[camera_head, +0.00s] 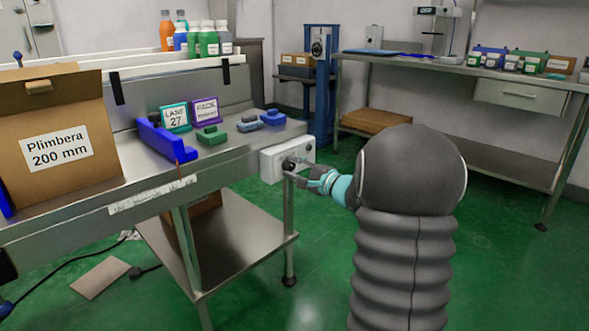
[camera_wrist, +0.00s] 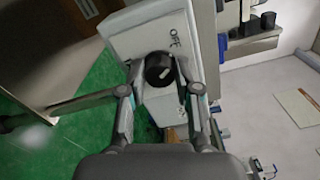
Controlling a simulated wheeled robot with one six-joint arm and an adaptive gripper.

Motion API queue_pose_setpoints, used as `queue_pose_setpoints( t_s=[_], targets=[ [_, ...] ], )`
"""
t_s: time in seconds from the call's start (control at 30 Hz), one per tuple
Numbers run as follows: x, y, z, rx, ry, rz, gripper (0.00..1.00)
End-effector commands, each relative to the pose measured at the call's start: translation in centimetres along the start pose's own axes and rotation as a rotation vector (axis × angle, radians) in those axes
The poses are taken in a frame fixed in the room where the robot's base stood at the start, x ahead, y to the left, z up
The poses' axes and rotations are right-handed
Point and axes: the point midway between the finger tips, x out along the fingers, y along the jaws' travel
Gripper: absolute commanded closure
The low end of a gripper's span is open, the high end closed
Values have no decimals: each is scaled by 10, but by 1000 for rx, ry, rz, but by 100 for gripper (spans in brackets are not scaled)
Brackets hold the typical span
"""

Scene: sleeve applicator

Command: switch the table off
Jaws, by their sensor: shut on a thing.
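A white switch box (camera_head: 271,165) is fixed to the end of the steel table (camera_head: 228,158). It also shows in the wrist view (camera_wrist: 133,38), with a printed OFF label (camera_wrist: 174,37) near the knob. The round black knob (camera_wrist: 158,67) sits on its face and carries a short white mark off its centre, towards the label side. My gripper (camera_head: 294,171) is at the box, shut on the knob, with one finger on each side of it. The lower part of the box face is partly hidden by my fingers.
A cardboard box labelled Plimbera 200 mm (camera_head: 62,150) stands at the left on the table. Blue and green blocks (camera_head: 212,136), signs (camera_head: 174,117) and bottles (camera_head: 208,42) are there too. A second bench (camera_head: 440,65) stands behind. Green floor (camera_head: 325,235) lies clear between.

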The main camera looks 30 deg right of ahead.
Motion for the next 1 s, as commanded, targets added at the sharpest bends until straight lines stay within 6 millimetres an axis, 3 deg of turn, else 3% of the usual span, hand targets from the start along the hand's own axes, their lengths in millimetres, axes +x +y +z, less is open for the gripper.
queue_pose_setpoints(
  t_s=[0.4,0.93,0.97,1.0],
  targets=[
    [0,1,0,-174,0,0,100],
    [0,1,0,-196,0,1,100],
    [0,1,0,-196,0,1,63],
    [0,1,0,-196,0,1,53]
  ],
)
